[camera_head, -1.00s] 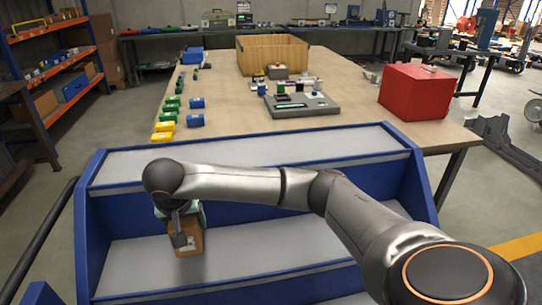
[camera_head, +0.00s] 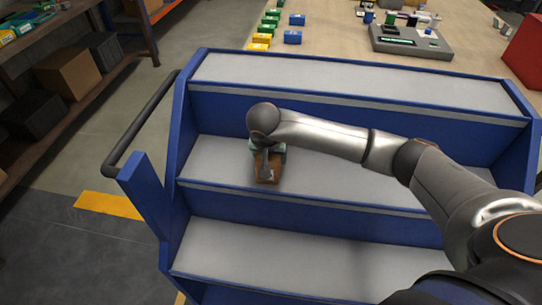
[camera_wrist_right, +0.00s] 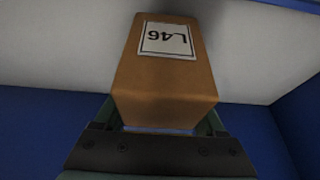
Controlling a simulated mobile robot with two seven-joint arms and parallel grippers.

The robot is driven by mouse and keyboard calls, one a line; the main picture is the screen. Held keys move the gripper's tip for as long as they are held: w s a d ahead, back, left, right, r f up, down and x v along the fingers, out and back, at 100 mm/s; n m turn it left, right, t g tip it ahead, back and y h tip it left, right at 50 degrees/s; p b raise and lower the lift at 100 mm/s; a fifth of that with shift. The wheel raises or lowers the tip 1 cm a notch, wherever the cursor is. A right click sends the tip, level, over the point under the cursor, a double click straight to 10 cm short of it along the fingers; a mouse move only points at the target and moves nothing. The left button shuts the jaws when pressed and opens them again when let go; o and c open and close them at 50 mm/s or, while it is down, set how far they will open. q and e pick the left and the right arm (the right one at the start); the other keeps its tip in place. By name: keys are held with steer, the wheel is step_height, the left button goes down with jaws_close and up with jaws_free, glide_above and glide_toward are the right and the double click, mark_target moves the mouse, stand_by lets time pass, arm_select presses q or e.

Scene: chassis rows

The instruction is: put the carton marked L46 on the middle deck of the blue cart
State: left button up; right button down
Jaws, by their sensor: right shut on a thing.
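The brown carton marked L46 (camera_head: 267,174) is at the left part of the blue cart's middle deck (camera_head: 215,163). Its white label with L46 shows upside down in the right wrist view (camera_wrist_right: 167,40). My right gripper (camera_head: 266,153) is shut on the carton, with a finger on each side of it in the right wrist view (camera_wrist_right: 163,120). I cannot tell whether the carton's underside touches the deck. My left gripper is not in view.
The cart's top deck (camera_head: 350,83) and lower deck (camera_head: 300,258) are empty where visible. A dark handle (camera_head: 140,125) is at the cart's left. Behind stands a table (camera_head: 340,45) with small yellow, green and blue items. Shelving with boxes (camera_head: 68,75) is at the left.

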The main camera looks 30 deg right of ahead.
steer(key=shift+f, duration=0.15)
jaws_free()
